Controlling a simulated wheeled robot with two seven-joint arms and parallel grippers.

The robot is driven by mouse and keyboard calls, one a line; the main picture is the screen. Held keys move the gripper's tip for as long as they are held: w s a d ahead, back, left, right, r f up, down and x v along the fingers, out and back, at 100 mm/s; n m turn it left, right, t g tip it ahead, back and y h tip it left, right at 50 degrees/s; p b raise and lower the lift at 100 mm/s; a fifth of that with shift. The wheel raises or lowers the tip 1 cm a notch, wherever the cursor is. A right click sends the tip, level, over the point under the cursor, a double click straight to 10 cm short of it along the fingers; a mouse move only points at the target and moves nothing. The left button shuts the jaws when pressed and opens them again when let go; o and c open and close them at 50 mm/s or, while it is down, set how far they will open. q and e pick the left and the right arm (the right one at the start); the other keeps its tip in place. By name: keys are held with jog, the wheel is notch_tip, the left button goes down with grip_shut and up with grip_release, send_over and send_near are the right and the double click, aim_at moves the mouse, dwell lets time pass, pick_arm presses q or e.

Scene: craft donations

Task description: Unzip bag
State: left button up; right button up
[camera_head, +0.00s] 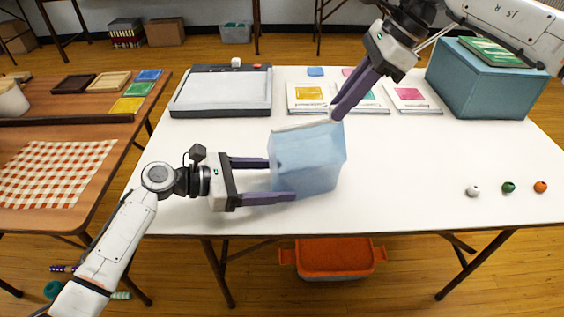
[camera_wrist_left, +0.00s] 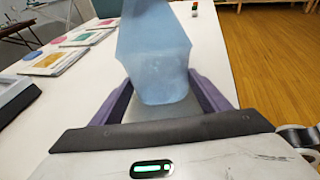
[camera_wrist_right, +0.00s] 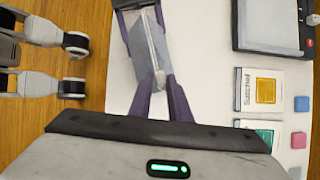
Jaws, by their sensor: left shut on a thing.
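The bag (camera_head: 308,160) is a light-blue, boxy pouch standing upright near the table's front edge, with a pale strip along its top. My left gripper (camera_head: 285,179) is shut on its lower part from the left, one finger on each side. The left wrist view shows the bag (camera_wrist_left: 155,50) between both fingers. My right gripper (camera_head: 338,112) points down at the bag's top right corner, its fingers close together. In the right wrist view the pale strip (camera_wrist_right: 156,45) runs up to the fingertips. Whether they grip a zipper pull is too small to tell.
A white board with a dark frame (camera_head: 221,92) lies behind the bag at left. White, green and orange beads (camera_head: 509,187) lie at right. The front right tabletop is otherwise clear.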

jog(key=shift+c, duration=0.8)
jog(key=shift+a, duration=0.1)
jog(key=shift+w+a, duration=0.1)
jog(key=shift+a, duration=0.75)
pick_arm(q)
jog(key=shift+s+d+r, duration=0.1)
jog(key=shift+s+d, duration=0.05)
jog(key=shift+d, duration=0.05)
pick_arm(e)
jog(key=shift+a+f, duration=0.1)
jog(key=shift+a, duration=1.05)
pick_arm(q)
jog(key=shift+o, duration=0.8)
pick_arm(e)
jog(key=shift+o, duration=0.3)
jog(key=shift+w+a, duration=0.2)
jog(key=shift+a, duration=1.55)
jog(key=shift+w+a, duration=0.15)
jog(key=shift+a, duration=1.55)
jog(key=o, duration=0.8)
jog(key=shift+c, duration=0.2)
pick_arm(q)
jog(key=shift+a, duration=0.15)
jog(key=shift+c, duration=0.4)
pick_arm(e)
jog(key=shift+o, duration=0.4)
